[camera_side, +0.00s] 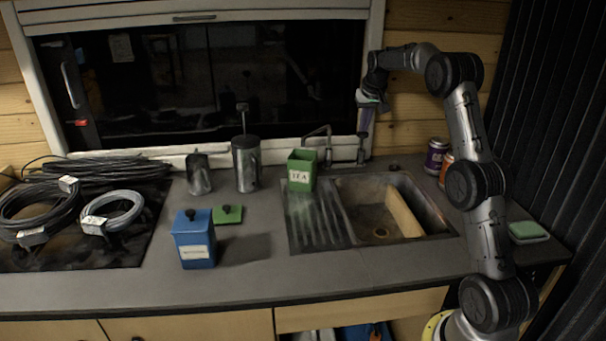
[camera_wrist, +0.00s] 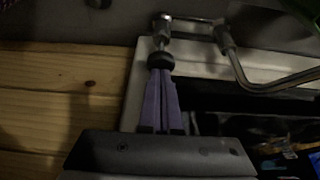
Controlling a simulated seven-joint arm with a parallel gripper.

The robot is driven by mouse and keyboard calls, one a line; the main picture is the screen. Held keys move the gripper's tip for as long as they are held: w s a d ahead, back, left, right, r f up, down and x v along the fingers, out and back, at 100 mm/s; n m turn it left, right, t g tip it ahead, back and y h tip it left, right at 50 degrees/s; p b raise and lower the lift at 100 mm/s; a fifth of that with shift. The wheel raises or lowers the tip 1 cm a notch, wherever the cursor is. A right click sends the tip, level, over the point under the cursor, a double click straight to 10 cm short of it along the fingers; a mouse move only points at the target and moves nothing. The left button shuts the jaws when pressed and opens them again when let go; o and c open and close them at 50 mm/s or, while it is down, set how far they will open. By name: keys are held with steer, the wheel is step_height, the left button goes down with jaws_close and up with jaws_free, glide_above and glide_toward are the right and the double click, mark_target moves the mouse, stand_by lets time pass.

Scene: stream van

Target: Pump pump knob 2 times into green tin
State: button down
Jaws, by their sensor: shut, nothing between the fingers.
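The green tin (camera_side: 301,175), labelled TEA, stands lidless at the back left of the sink, near the tap's bent spout (camera_side: 318,133). A green edge at the top right of the wrist view (camera_wrist: 306,10) looks like this tin. The black pump knob (camera_wrist: 161,62) tops a metal pump post (camera_side: 361,154) right of the spout. My gripper (camera_side: 363,134) points down over the post. Its purple fingers are shut and empty, with their tips at the knob in the wrist view (camera_wrist: 161,72). I cannot tell whether they touch it.
A sink (camera_side: 378,208) with a drainer lies in front of the pump. Cans (camera_side: 436,156) stand at its right. A blue tin (camera_side: 194,240), a green lid (camera_side: 227,214) and metal jugs (camera_side: 246,165) stand left. Cables (camera_side: 60,205) lie far left. The window frame is close behind.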

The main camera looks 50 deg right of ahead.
mark_target(363, 134)
steer(key=shift+f, duration=1.9)
steer(key=shift+r, duration=0.1)
steer(key=shift+r, duration=2.45)
steer(key=shift+f, duration=0.3)
steer(key=shift+f, duration=2.2)
steer(key=shift+r, duration=2.5)
steer(key=shift+r, duration=0.1)
